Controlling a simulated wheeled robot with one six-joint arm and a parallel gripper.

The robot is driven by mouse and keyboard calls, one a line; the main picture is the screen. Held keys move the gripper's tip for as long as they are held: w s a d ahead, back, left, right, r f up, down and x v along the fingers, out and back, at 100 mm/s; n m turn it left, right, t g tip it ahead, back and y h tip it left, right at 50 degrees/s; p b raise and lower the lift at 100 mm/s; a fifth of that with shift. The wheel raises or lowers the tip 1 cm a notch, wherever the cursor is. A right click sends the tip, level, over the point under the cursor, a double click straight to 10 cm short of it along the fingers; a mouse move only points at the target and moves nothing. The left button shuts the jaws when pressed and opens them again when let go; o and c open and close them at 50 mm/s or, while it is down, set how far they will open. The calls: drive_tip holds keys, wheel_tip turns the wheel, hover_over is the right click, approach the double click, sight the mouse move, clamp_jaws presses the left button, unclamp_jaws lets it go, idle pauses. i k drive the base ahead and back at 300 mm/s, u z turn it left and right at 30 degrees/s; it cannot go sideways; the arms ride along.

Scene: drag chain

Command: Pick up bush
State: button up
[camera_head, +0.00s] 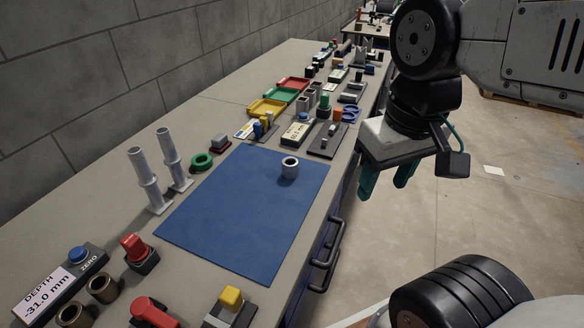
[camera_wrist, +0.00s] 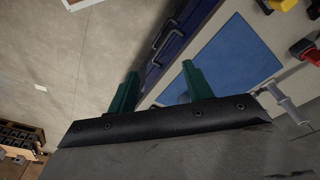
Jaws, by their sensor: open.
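A short light-grey hollow bush (camera_head: 290,167) stands upright on the blue mat (camera_head: 235,215), near the mat's far right part. My gripper (camera_head: 384,186) is open and empty, with two green fingers pointing down. It hangs off the bench's right edge, over the floor, to the right of the bush and apart from it. In the wrist view my gripper (camera_wrist: 160,70) shows its fingers spread, with the bench edge and blue mat (camera_wrist: 235,60) at the right. I cannot make out the bush in that view.
Two grey posts (camera_head: 146,180) stand left of the mat. Brown rings (camera_head: 102,288), a red switch (camera_head: 138,252) and a yellow button (camera_head: 232,297) sit near the front. Coloured trays (camera_head: 267,108) and small parts crowd the far bench. A drawer handle (camera_head: 326,262) sticks out. The mat around the bush is clear.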

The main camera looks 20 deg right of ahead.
sight(290, 168)
drive_tip(key=k, duration=1.3)
drive_tip(key=z, duration=0.7)
drive_tip(key=i, duration=1.05)
drive_tip(key=z, duration=0.05)
